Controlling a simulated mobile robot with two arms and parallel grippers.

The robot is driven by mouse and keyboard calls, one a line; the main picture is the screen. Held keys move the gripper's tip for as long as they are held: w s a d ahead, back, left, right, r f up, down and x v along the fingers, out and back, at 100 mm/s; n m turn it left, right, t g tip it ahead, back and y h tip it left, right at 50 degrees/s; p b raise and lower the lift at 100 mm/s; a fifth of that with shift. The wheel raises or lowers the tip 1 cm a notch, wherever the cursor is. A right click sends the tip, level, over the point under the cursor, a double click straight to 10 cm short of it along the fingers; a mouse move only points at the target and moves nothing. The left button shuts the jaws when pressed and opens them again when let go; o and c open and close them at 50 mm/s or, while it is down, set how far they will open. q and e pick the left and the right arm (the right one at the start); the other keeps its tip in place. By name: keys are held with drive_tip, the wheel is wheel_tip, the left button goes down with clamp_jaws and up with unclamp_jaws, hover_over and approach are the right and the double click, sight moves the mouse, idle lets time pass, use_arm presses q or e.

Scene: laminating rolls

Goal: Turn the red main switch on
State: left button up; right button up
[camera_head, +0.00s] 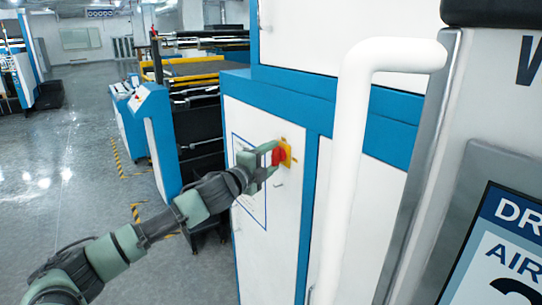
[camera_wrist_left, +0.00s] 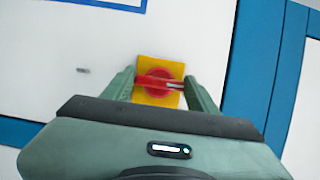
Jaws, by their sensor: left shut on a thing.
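The red main switch (camera_head: 279,156) sits on a yellow plate (camera_head: 287,153) on the white front of a blue-edged cabinet. In the left wrist view the switch (camera_wrist_left: 158,82) is a round red knob with a handle bar lying roughly level, tilted slightly down to the right, on its yellow plate (camera_wrist_left: 147,65). My left gripper (camera_head: 272,160) reaches it from the left, and in the left wrist view its fingers (camera_wrist_left: 158,88) stand on either side of the handle. It is shut on the red switch. My right gripper is not in view.
A thick white pipe (camera_head: 350,170) stands at the right, in front of the cabinet. A steel-framed panel with a screen (camera_head: 500,250) is at the far right. A blue and white console (camera_head: 152,125) stands left of the cabinet. The grey floor (camera_head: 75,170) at left is clear.

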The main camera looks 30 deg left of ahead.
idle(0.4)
use_arm(q)
drive_tip(key=o, duration=1.4)
drive_tip(key=shift+c, duration=0.2)
drive_tip(key=shift+s+f+b, duration=0.2)
drive_tip(key=shift+s+b, duration=0.1)
drive_tip(key=s+b, duration=0.5)
drive_tip(key=s, duration=0.2)
drive_tip(key=shift+r, duration=0.2)
drive_tip(key=shift+a, duration=0.1)
